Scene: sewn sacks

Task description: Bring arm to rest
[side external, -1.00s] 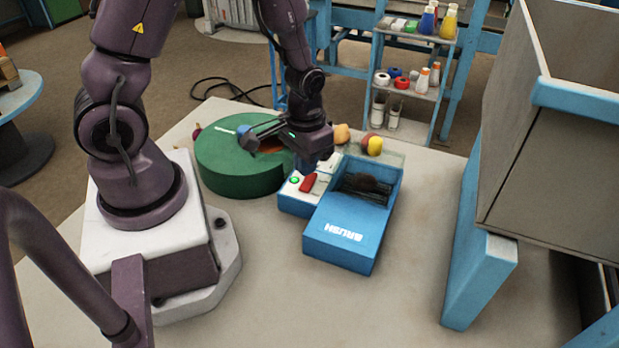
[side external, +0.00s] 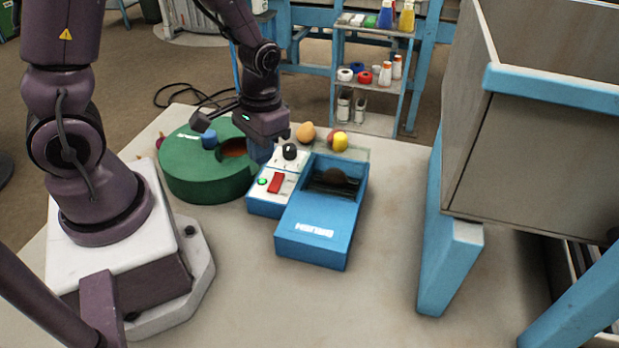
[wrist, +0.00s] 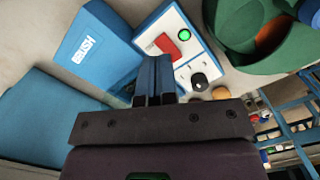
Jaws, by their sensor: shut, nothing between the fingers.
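My gripper (side external: 262,152) hangs at the left back edge of the white control panel (side external: 262,198), beside the green round drum (side external: 200,180). Its blue fingers are shut with nothing between them; in the wrist view the closed fingers (wrist: 155,80) point toward the panel. The panel carries a lit green button (side external: 263,181), a red switch (side external: 276,183) and a black knob (side external: 290,151). The blue brush box (side external: 315,235) is joined to the panel's right side, with a dark round thing in its open trough. I cannot tell whether the fingers touch anything.
A peach-coloured fruit (side external: 306,132) and a red and yellow fruit (side external: 338,141) lie behind the box. A large grey bin (side external: 555,150) on blue supports stands at the right. A shelf rack (side external: 372,75) stands behind. The front tabletop is clear.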

